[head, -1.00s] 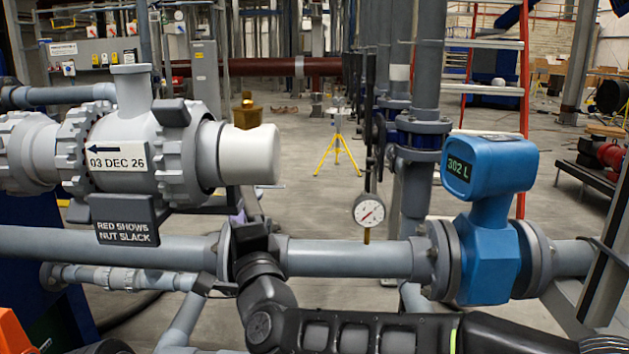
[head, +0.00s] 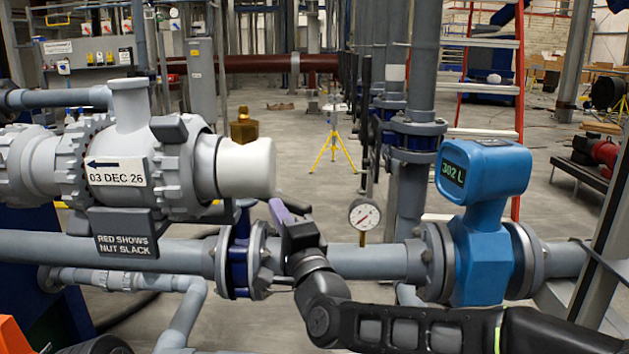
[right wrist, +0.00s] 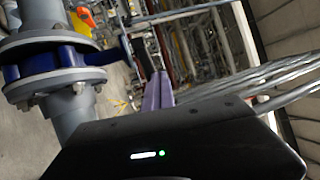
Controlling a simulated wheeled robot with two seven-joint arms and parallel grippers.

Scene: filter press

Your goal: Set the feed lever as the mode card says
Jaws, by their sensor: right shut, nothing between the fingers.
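A dark blue valve (head: 238,262) sits between grey flanges in the horizontal pipe, with a blue neck rising from it. It also shows in the wrist view (right wrist: 55,60), where a dark blue arm (right wrist: 113,52) reaches right from it. I cannot tell for sure whether that arm is the feed lever, nor its setting. My right gripper (head: 280,212) is right of the valve, its purple fingers together and empty; they also show in the wrist view (right wrist: 158,92). I cannot pick out a mode card. My left gripper is not in view.
A grey housing with a plate (head: 124,245) reading "RED SHOWS NUT SLACK" and a label (head: 117,173) "03 DEC 26" is at left. A gauge (head: 364,214) and a blue meter (head: 484,220) reading 302 L are at right.

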